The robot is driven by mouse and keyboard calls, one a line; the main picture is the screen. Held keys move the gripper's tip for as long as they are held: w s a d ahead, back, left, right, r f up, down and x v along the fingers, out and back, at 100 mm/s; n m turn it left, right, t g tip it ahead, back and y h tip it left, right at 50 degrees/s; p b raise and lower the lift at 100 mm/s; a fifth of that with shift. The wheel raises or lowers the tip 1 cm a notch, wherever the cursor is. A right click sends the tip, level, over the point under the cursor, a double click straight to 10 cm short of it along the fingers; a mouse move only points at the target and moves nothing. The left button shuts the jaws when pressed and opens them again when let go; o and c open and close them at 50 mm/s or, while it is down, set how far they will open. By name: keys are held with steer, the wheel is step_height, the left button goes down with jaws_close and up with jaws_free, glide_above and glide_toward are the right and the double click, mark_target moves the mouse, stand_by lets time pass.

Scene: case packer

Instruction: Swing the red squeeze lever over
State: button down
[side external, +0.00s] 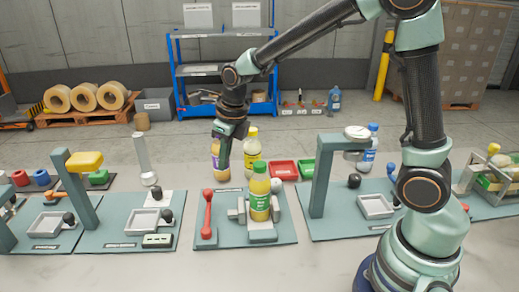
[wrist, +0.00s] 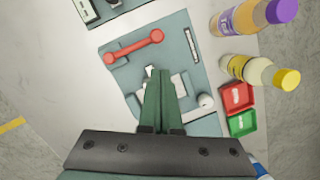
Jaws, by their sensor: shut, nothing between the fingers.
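The red squeeze lever (side external: 208,214) stands at the left of a teal station plate (side external: 285,234). Its round knob is at the far end and its base at the near end in the side view. In the wrist view the lever (wrist: 133,47) lies beyond my fingertips, to the left. My gripper (side external: 222,165) is shut and empty, pointing down, apart from the lever and above it in the side picture. Its fingers also show in the wrist view (wrist: 160,72).
A purple-labelled bottle (side external: 219,162) and a yellow-capped bottle (side external: 252,144) stand behind the plate. Red (side external: 284,170) and green (side external: 307,168) trays lie to their right. Other stations with posts flank the plate, one with a tall teal post (side external: 321,180). Bare table lies in front.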

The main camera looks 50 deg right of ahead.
mark_target(205, 192)
steer(key=x, duration=1)
steer(key=shift+s+a, duration=0.1)
steer(key=shift+a, duration=0.15)
steer(key=shift+w+a+n, duration=0.2)
steer(key=shift+w+n, duration=0.1)
steer(key=shift+n, duration=0.1)
steer(key=shift+w+a, duration=0.1)
steer(key=shift+w, duration=0.15)
steer(key=shift+w+a, duration=0.75)
steer(key=shift+w, duration=0.15)
steer(key=shift+w+a+n, duration=0.45)
steer(key=shift+a+n, duration=0.15)
steer(key=shift+n, duration=0.3)
steer(key=shift+w+a, duration=0.2)
steer(key=shift+a, duration=0.1)
steer(key=shift+r, duration=0.1)
